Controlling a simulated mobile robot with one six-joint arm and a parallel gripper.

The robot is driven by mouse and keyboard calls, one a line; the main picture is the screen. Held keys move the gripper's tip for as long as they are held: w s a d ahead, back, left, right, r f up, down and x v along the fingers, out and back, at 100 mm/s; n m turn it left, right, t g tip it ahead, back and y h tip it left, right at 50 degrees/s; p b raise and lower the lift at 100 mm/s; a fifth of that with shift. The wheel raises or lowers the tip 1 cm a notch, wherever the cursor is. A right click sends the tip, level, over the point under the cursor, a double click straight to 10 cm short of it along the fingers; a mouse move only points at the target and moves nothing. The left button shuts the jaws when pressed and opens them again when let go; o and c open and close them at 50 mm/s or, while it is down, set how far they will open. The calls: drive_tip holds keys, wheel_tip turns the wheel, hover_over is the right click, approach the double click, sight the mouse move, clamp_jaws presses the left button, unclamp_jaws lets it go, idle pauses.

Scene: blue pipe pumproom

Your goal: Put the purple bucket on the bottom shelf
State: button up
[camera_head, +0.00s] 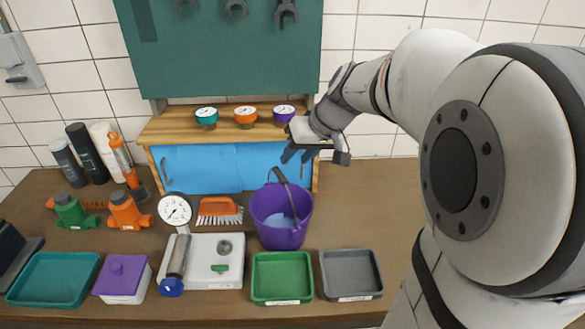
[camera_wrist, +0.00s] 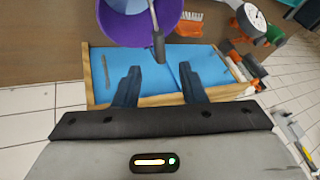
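The purple bucket (camera_head: 281,222) stands upright on the brown bench, in front of the right part of the blue-fronted wooden shelf unit (camera_head: 217,126). Its handle (camera_head: 281,177) is raised, with a dark grip. In the wrist view the bucket (camera_wrist: 118,22) is at the top, and the handle's dark grip (camera_wrist: 158,47) lies just beyond the gap between my fingertips. My gripper (camera_head: 296,156) is open and empty, above and behind the bucket; its two dark fingers also show in the wrist view (camera_wrist: 160,80). No open bottom shelf is visible; blue panels cover the unit's front.
Teal, orange and purple gauges stand on the unit's top board. A pressure gauge (camera_head: 175,210), an orange brush (camera_head: 219,210), a green tray (camera_head: 281,277) and a grey tray (camera_head: 350,273) surround the bucket. The bench right of the unit (camera_head: 365,195) is clear.

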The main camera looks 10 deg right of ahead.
drive_tip(key=s+f+h, duration=0.2)
drive_tip(key=s, duration=0.7)
drive_tip(key=s+f+m+g+h, duration=0.1)
drive_tip(key=s+f+h, duration=0.1)
drive_tip(key=s, duration=0.7)
drive_tip(key=shift+s+a, duration=0.25)
drive_tip(key=shift+s, duration=0.05)
drive_tip(key=shift+s+d+f, duration=0.15)
drive_tip(key=shift+s+f, duration=0.05)
drive_tip(key=shift+s, duration=0.05)
drive_tip(key=shift+c, duration=0.2)
